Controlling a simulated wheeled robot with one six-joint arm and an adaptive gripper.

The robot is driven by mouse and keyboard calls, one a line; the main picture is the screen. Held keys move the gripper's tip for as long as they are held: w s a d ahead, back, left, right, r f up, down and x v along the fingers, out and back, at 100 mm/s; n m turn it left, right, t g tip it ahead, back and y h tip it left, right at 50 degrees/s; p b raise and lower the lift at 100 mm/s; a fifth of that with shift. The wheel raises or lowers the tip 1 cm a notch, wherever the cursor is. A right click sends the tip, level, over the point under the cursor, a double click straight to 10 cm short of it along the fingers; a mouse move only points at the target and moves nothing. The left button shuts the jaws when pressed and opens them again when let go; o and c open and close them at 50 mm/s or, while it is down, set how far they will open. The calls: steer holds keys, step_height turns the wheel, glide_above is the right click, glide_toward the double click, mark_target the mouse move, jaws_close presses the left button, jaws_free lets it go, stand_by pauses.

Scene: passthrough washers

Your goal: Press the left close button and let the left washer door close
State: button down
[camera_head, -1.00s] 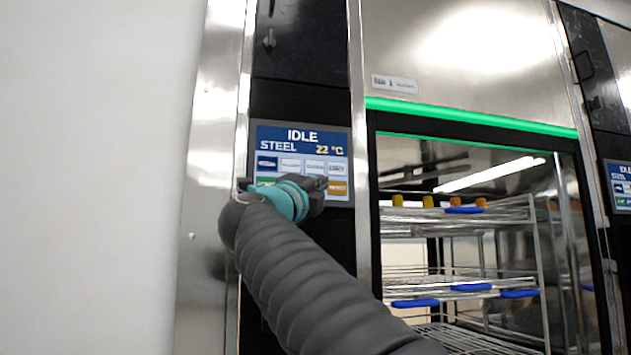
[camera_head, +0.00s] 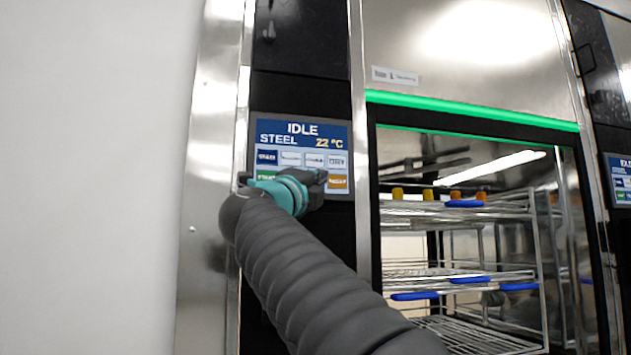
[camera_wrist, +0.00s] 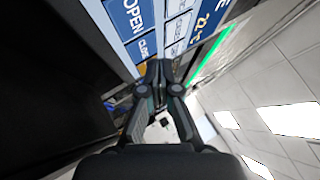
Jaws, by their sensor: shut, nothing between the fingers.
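The left washer's control panel (camera_head: 303,130) reads IDLE, STEEL, 22 °C, with rows of button tiles below. My gripper (camera_head: 320,178) is shut and empty in front of the lower tiles, beside an orange tile (camera_head: 338,182). I cannot tell whether the tips touch the panel. The left washer's front (camera_head: 450,50) is steel above a green light strip (camera_head: 470,110). Racks show in the chamber below; the door's exact position is unclear.
Wire racks (camera_head: 460,213) with blue and orange pieces stand inside the chamber. A second panel (camera_head: 621,180) is at the right edge. A steel post (camera_head: 357,150) separates the left panel from the chamber. A plain white wall (camera_head: 90,180) lies at the left.

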steer(key=shift+w, duration=0.15)
stand_by(0.5)
steer(key=shift+w+a+p, duration=0.1)
steer(key=shift+w+p, duration=0.15)
steer(key=shift+p, duration=0.1)
